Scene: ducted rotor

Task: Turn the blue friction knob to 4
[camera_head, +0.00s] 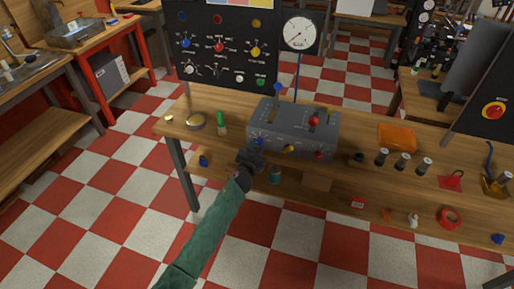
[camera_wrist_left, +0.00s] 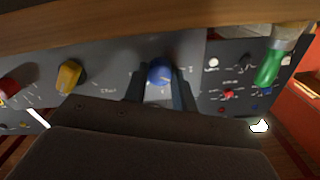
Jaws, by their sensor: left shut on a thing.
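The blue friction knob (camera_head: 259,141) is on the front face of the grey lever box (camera_head: 285,123) on the workbench, at its left end. In the left wrist view the blue knob (camera_wrist_left: 160,71) sits between the two dark fingers of my left gripper (camera_wrist_left: 161,88), which is shut on it. In the head view my left gripper (camera_head: 252,157) reaches the knob from the front, at the end of a green-sleeved arm. The knob's pointer and scale numbers are too small or covered to read. My right gripper is out of view.
A yellow knob (camera_head: 289,149) and a red knob (camera_head: 319,155) sit to the right on the same face. A green-handled tool (camera_head: 221,125) stands left of the box. An orange cloth-like item (camera_head: 397,137) lies to the right. The bench edge passes close to my gripper.

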